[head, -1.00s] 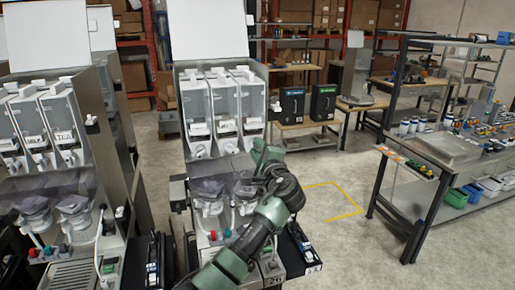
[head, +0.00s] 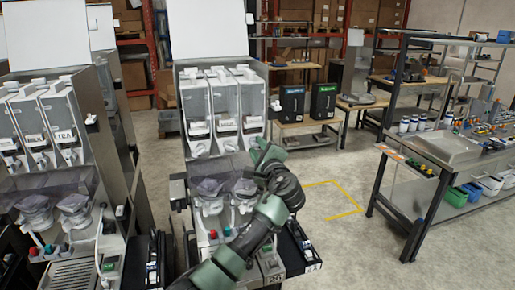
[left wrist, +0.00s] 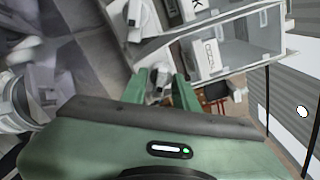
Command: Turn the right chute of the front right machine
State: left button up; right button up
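The front right machine (head: 213,68) stands in the middle of the head view with its white lid raised. It holds three upright canisters side by side. The right canister (head: 248,103) has its lower front, where its chute sits, hidden behind my left gripper (head: 260,150). In the left wrist view, the two green fingers of my left gripper (left wrist: 162,88) are apart. A small white part (left wrist: 157,86), which looks like a chute, shows between them; contact cannot be told. A canister with a dark-lettered label (left wrist: 206,58) is just beyond. My right gripper is not in view.
Another machine (head: 78,190) with similar canisters stands close at the left. Clear mixing bowls (head: 243,189) sit below the canisters of the right machine. A workbench (head: 430,160) stands at the right, with open floor between.

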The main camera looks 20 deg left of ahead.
pick_arm(q)
jog(key=shift+d, duration=0.1)
jog(key=shift+s+d+f+b, duration=0.15)
jog(key=shift+s+d+b, duration=0.1)
jog(key=shift+s+b, duration=0.1)
jog(key=b+v, duration=0.2)
jog(key=v, duration=0.5)
jog(key=shift+b, duration=0.4)
